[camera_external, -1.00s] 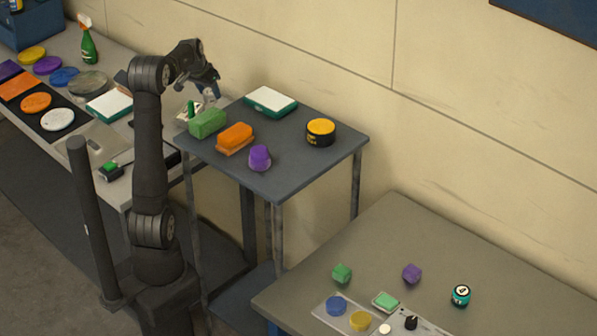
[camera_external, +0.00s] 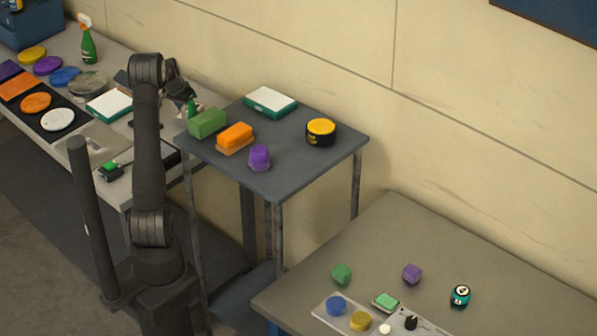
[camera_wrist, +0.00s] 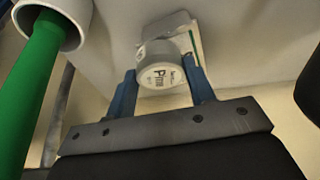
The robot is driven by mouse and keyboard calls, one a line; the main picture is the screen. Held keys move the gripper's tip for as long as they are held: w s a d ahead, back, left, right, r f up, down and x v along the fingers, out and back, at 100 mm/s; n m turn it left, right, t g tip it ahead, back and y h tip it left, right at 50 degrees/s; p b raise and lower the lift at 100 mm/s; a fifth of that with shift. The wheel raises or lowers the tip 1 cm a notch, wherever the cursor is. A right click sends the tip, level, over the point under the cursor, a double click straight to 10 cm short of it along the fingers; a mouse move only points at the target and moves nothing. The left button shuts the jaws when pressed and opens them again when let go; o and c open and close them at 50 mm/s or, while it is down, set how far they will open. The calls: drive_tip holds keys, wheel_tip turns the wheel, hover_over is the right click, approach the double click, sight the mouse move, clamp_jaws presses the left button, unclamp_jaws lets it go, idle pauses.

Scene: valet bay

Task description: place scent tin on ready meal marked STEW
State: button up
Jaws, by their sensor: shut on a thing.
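In the wrist view my gripper (camera_wrist: 163,88) is shut on a pale round scent tin (camera_wrist: 160,75), with a blue finger on each side. Dark lettering that looks like "PINE" shows on its face. In the external view my gripper (camera_external: 189,100) is low over the back table, left of the raised stand, partly behind my arm; the tin cannot be made out there. Two flat green-edged boxes with white tops are in view, one on the stand (camera_external: 270,101) and one on the left table (camera_external: 108,105). No STEW marking is readable.
The stand (camera_external: 285,182) holds a green block (camera_external: 207,124), an orange block (camera_external: 235,138), a purple piece (camera_external: 260,157) and a yellow-topped black tin (camera_external: 320,132). A green cylinder with a white collar (camera_wrist: 38,75) is close at left in the wrist view.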

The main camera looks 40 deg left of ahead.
drive_tip(key=shift+f, duration=0.15)
drive_tip(key=o, duration=1)
drive_tip(key=shift+r, duration=0.25)
drive_tip(key=v, duration=1.2)
drive_tip(key=shift+d+f, duration=0.1)
